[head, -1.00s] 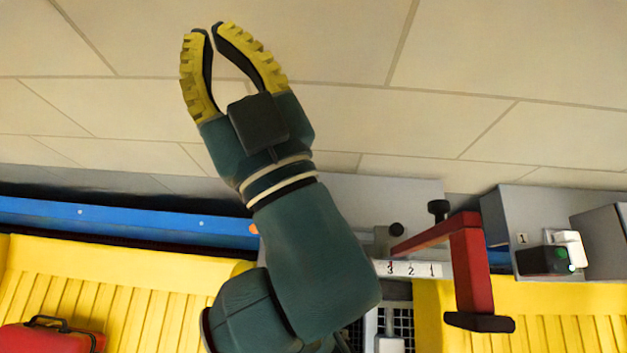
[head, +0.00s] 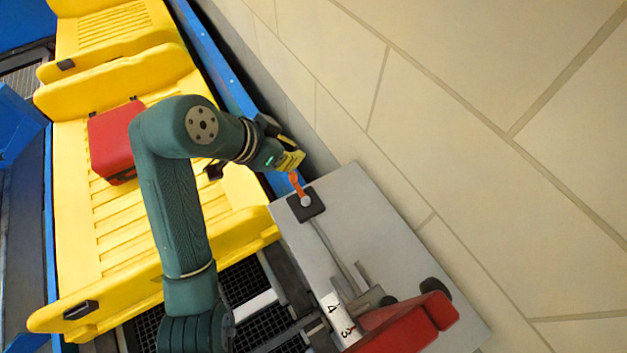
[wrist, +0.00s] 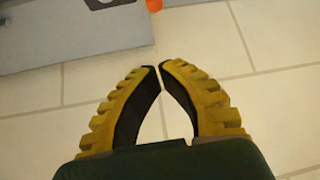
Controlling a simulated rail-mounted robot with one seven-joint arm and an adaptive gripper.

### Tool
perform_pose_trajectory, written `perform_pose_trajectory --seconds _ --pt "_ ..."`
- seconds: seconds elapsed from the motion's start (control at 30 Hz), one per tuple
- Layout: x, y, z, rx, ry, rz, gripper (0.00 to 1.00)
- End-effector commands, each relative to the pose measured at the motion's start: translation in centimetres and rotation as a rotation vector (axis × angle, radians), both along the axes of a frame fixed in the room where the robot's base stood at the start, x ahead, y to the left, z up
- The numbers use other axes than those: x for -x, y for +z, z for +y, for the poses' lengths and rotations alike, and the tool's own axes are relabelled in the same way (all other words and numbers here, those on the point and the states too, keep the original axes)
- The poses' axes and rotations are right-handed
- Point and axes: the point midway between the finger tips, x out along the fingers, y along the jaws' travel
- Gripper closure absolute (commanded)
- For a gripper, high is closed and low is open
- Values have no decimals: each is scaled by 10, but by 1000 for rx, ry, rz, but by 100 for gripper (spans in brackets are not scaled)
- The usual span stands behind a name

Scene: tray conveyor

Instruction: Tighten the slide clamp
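The slide clamp appears to be the red arm (head: 400,325) with a white numbered scale (head: 338,318) and a rod, mounted on a grey plate (head: 375,215). An orange lever (head: 297,183) on a black square base (head: 306,204) sits at the plate's upper corner. My gripper (head: 297,160) has yellow ribbed fingers and is just beyond the orange lever, apart from it as far as I can tell. In the wrist view its fingertips (wrist: 161,66) nearly meet with nothing between them. The orange end (wrist: 154,4) shows at the top edge of that view, beyond the fingertips.
Yellow trays (head: 140,235) lie on the conveyor at left, one holding a red case (head: 113,140). A blue rail (head: 213,55) runs between the trays and the tiled floor (head: 450,120). The floor side at right is clear.

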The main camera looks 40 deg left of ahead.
Motion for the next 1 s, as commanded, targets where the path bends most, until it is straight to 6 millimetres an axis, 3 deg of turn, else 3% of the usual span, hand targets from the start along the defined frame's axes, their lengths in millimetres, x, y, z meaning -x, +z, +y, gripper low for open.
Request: perform_pose_trajectory --seconds 0.27,0.73,0.83,1.0 --pt "-6 -5 -2 2 0 0 100" --pt "-66 -78 -9 1 0 2 100" --pt "-44 -75 -4 0 6 -1 100" --pt "-27 -77 -3 -2 3 -1 100"
